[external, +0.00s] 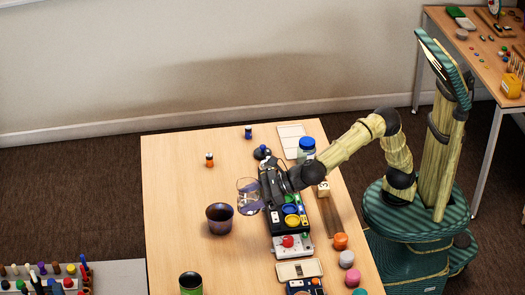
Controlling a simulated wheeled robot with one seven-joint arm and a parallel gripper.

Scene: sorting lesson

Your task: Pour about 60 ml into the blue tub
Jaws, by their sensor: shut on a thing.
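My gripper (264,189) is over the middle of the table, shut on a clear glass (248,202). The glass looks close to upright, with what looks like liquid in it; the level is too small to read. A dark, bluish-purple round tub (220,224) stands on the table, below and left of the glass in the picture and apart from it. It is the likeliest blue tub, though its colour is hard to tell. Its inside looks dark, and I cannot tell whether it holds liquid.
A black tray (275,228) with yellow and blue round pieces lies under my arm. A blue jar (306,143) stands behind it. Small orange (209,160) and blue (248,133) pieces stand at the back. A green cup (191,284) is at the front.

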